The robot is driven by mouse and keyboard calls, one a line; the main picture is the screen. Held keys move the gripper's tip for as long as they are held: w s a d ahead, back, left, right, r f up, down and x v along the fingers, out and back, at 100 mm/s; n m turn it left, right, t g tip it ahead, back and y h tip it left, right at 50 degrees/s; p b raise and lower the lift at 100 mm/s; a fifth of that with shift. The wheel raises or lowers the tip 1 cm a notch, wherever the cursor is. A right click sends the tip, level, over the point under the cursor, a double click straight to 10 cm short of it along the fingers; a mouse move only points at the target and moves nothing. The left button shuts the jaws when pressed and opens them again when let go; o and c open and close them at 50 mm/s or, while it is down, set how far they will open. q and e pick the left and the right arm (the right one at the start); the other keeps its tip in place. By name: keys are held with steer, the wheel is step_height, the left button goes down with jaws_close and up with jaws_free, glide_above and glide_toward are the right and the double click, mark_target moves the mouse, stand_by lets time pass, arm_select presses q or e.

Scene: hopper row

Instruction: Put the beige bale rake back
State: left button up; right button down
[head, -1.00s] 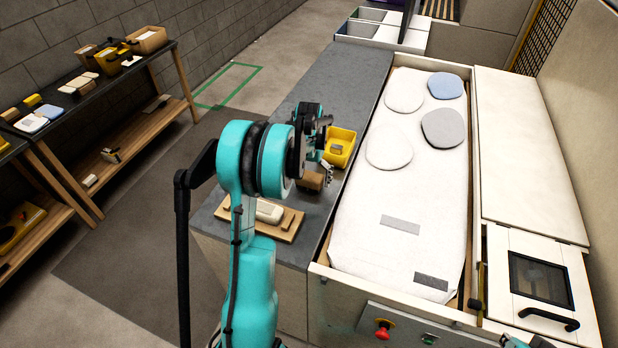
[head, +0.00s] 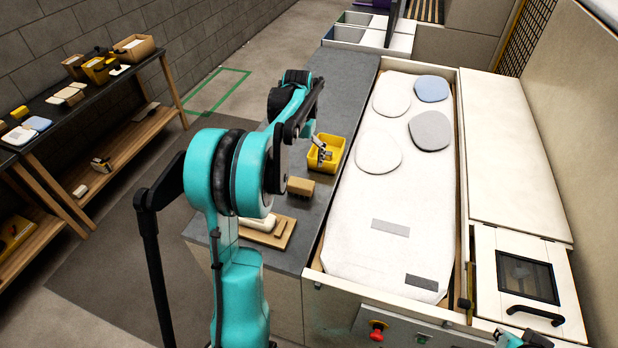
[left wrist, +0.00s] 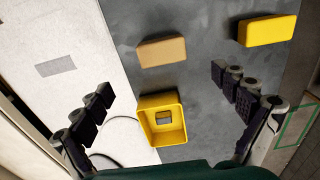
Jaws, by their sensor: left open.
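A beige block with a bristle-like lower side (head: 300,187), which looks like the bale rake, rests on the grey counter (head: 345,80). In the left wrist view the beige block (left wrist: 162,51) lies flat, apart from my fingers. My left gripper (head: 322,150) is open and empty, above the counter by the yellow bin (head: 327,163). In the left wrist view the bin (left wrist: 146,122) sits between the open fingers (left wrist: 160,84), with a small grey piece inside. My right gripper is not visible; only a bit of teal arm shows at the lower right edge.
A wooden board (head: 278,239) with a white piece (head: 259,223) lies at the counter's near end, partly behind my arm. A yellow block (left wrist: 267,30) shows in the left wrist view. Right of the counter is a white padded bed (head: 385,250) with several flat pads. Shelves stand left.

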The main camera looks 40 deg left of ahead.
arm_select(q)
steer(key=s+d+r+m+t, duration=0.1)
steer(key=s+d+r+t, duration=0.2)
steer(key=d, duration=0.5)
steer(key=s+d+r+m, duration=0.1)
steer(key=s+d+r, duration=0.25)
steer(key=d, duration=0.45)
steer(key=s+d+f+m+t, duration=0.1)
steer(key=s+d+f+t, duration=0.3)
steer(key=s+d, duration=0.7)
steer(key=shift+s, duration=0.2)
steer(key=shift+f, duration=0.25)
step_height(320, 180, down, 10)
steer(key=b, duration=1)
steer(key=shift+f+b, duration=0.15)
steer(key=shift+b, duration=0.15)
